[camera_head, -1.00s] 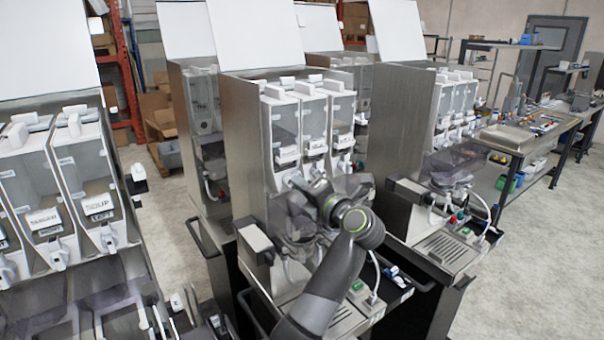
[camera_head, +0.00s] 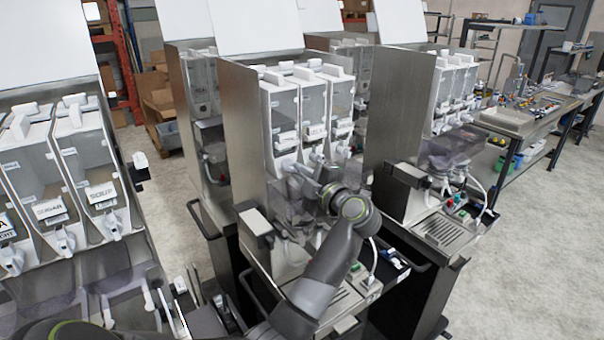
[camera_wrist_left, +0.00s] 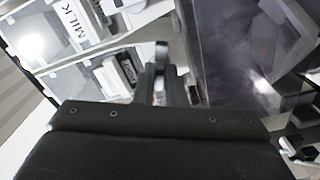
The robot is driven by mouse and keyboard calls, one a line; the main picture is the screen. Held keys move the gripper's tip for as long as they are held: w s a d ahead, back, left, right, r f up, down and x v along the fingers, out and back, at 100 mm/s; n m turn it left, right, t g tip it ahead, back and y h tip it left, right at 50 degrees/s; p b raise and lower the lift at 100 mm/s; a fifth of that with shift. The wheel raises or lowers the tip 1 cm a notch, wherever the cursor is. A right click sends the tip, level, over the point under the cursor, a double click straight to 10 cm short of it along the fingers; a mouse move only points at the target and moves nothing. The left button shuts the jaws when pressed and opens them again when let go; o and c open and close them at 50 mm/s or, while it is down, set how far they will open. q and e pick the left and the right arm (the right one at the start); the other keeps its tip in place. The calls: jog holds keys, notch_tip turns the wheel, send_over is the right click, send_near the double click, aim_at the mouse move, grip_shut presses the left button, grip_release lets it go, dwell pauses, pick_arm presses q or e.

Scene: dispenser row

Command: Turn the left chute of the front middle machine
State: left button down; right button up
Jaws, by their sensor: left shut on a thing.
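The front middle machine (camera_head: 242,115) is a steel cabinet with three clear canisters, each with a white chute below. Its left canister (camera_head: 283,112) stands above the left chute (camera_head: 284,163). My left gripper (camera_head: 300,172) reaches up to this chute from the front right. In the left wrist view its dark fingers (camera_wrist_left: 160,88) are shut on a small pale piece (camera_wrist_left: 162,52), which looks like the chute's tip. The fingers hide most of it, so how far the chute is turned cannot be told. A canister label there reads MILK (camera_wrist_left: 62,28). My right gripper is not in view.
A similar machine (camera_head: 70,175) stands close at the left, another (camera_head: 400,120) at the right. A clear bowl (camera_head: 310,205) and a drip tray (camera_head: 345,300) sit below the chutes, close to my arm. A bench (camera_head: 515,120) with small items stands far right. Floor is free at right.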

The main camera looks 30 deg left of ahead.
pick_arm(q)
jog(key=shift+m, duration=0.6)
jog(key=shift+f, duration=0.1)
jog(key=c, duration=1.5)
grip_release()
